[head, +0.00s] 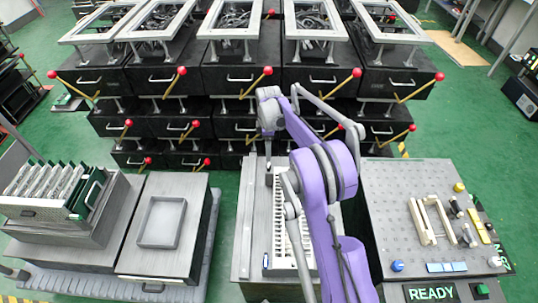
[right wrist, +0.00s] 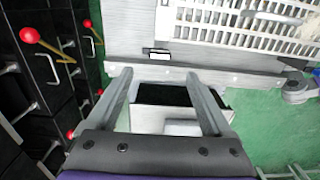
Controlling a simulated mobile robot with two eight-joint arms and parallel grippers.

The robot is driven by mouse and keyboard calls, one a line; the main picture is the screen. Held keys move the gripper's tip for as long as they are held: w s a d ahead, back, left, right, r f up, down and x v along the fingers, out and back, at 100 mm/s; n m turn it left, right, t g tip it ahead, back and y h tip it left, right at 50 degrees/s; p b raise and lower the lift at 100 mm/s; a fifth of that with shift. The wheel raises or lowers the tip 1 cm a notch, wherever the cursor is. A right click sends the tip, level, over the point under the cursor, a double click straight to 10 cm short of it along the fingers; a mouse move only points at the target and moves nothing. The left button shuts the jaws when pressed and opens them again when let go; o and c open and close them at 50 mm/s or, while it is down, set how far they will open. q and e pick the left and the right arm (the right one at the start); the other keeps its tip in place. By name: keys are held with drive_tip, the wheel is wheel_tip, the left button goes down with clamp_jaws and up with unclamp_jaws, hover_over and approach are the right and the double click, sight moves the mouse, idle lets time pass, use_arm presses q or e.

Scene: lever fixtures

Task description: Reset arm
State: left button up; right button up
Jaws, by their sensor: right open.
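Several levers with red ball ends and brass-coloured rods stick out from the fronts of stacked black fixtures; one lever (head: 250,83) is near the middle of the head view, another (head: 173,84) is left of it. A red-ended lever (right wrist: 38,42) also shows at the left of the right wrist view. My purple right arm reaches up from the bottom of the head view and folds down in front of the fixtures. My right gripper (right wrist: 158,76) is open, its two fingers apart with nothing held between them, clear of the levers. My left gripper is not in view.
A grey bench with a white slotted rack (head: 281,240) stands under the arm. A perforated board (head: 390,190) with small parts and a READY sign (head: 431,294) is at right. At left are a circuit-board rack (head: 100,232) and a tray (head: 162,200). Green floor (head: 470,125) is free at right.

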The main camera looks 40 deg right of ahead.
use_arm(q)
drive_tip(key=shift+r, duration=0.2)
use_arm(e)
drive_tip(key=shift+r, duration=0.9)
drive_tip(key=s+a+r+m+t, duration=0.1)
drive_tip(key=s+a+r+m, duration=0.1)
drive_tip(key=s+a+r, duration=0.4)
drive_tip(key=s+a+r+m+t, duration=0.1)
drive_tip(key=s+a+r+m, duration=0.2)
drive_tip(key=a, duration=0.6)
drive_tip(key=s+a+f+m+t, duration=0.1)
drive_tip(key=s+a+f+m, duration=0.1)
drive_tip(key=s+a, duration=0.6)
drive_tip(key=s+a+f+m+t, duration=0.2)
drive_tip(key=s+a+m, duration=0.1)
drive_tip(key=s, duration=0.9)
use_arm(q)
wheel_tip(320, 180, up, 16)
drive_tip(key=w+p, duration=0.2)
drive_tip(key=p, duration=1.2)
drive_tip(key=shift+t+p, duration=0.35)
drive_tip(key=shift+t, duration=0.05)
use_arm(e)
wheel_tip(320, 180, up, 16)
drive_tip(key=w, duration=0.1)
drive_tip(key=shift+w, duration=0.25)
